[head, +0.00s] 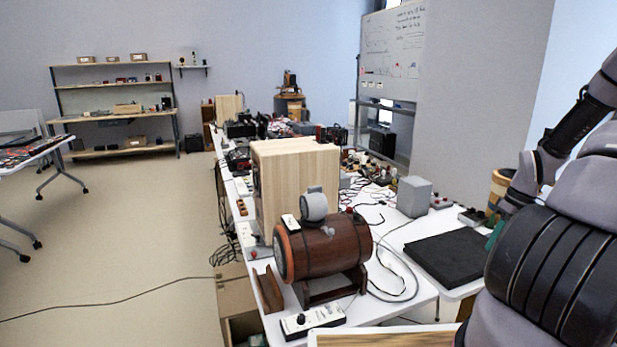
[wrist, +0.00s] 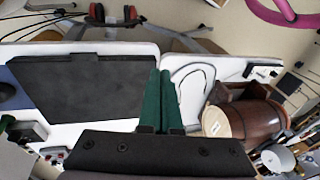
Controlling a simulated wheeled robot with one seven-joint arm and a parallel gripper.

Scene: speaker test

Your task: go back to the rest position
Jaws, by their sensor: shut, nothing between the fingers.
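My gripper (wrist: 160,76) shows in the wrist view as two green fingers side by side, shut with nothing between them. It hangs over the white table, with a black flat pad (wrist: 85,88) to its left and a brown wooden barrel (wrist: 245,122) to its right. In the head view my arm fills the right side. A bit of green finger shows at its left edge, and the rest of the gripper is hidden behind the arm. The black pad (head: 447,257) lies just left of the arm there.
In the head view the barrel (head: 327,248) rests on a stand at the table's near end, before a wooden box (head: 292,180). A grey box (head: 414,196) and cables lie behind the pad. A whiteboard (head: 392,55) stands at the back. The floor (head: 130,240) at left is mostly clear.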

